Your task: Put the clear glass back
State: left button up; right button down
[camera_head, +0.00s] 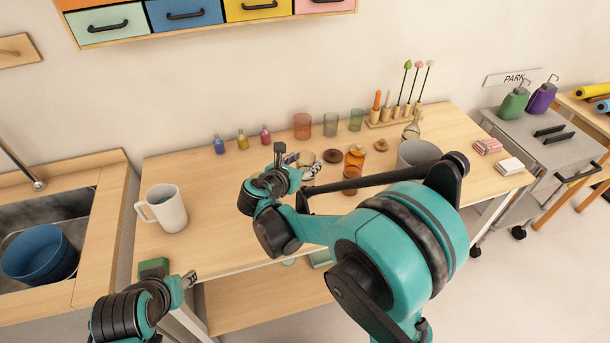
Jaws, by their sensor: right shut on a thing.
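My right gripper (300,165) is over the middle of the wooden table, shut on a see-through thing that looks like the clear glass (309,178); the fingers and wrist hide much of it. Behind it, a row of tinted glasses stands upright at the table's back: a reddish one (303,126), a grey one (330,124) and a green one (357,119). My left gripper (190,279) is low at the table's front left edge, apart from the glasses; its jaw opening is too small to tell.
A white mug (165,208) stands at the left. Small bottles (241,139) stand left of the glasses, a wooden rack (395,118) right of them. The table between mug and gripper is clear.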

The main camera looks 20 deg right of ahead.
notch_tip(320, 180, down, 4)
jog(key=shift+f+b, duration=0.1)
jog(key=shift+b, duration=0.85)
jog(key=c, duration=0.6)
grip_release()
